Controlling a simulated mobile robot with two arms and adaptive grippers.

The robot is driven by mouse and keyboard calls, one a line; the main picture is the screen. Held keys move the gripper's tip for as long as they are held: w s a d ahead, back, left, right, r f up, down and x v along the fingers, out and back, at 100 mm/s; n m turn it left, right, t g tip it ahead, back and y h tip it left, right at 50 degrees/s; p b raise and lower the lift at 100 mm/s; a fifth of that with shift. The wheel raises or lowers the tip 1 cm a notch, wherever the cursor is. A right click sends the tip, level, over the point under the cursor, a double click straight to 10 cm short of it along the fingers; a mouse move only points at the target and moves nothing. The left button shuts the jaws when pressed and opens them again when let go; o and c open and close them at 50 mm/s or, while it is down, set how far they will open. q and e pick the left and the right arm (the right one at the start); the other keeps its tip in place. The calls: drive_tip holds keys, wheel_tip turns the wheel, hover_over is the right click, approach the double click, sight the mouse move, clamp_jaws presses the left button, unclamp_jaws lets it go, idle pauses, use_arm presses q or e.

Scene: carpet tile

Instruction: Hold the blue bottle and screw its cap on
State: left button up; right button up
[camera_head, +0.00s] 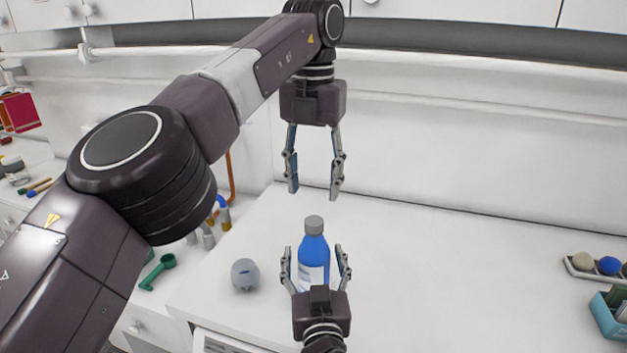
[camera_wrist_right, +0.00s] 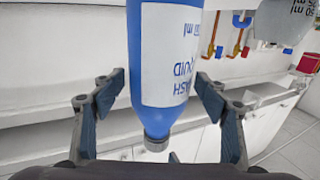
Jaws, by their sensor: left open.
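The blue bottle (camera_head: 314,252) stands upright on the white worktop, with a white label and a grey cap (camera_head: 314,223) sitting on its top. The bottle (camera_wrist_right: 165,75) and cap (camera_wrist_right: 156,143) appear upside down in the right wrist view. How tightly the cap sits cannot be told. My left gripper (camera_head: 314,192) is open and empty, pointing down directly above the cap, with a gap between. My right gripper (camera_head: 314,250) is open, its fingers on either side of the bottle body, with gaps in the head view. Its palm hides the bottle's lower part.
A small grey round container (camera_head: 245,275) stands left of the bottle. A tray with balls (camera_head: 567,263) and a teal bin (camera_head: 600,318) are at the right. A green scoop (camera_head: 158,270) lies at the left.

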drive_tip(key=s, duration=1.2)
drive_tip(key=shift+d, duration=0.45)
use_arm(q)
drive_tip(key=shift+s+f, duration=0.1)
use_arm(e)
drive_tip(key=shift+f, duration=0.1)
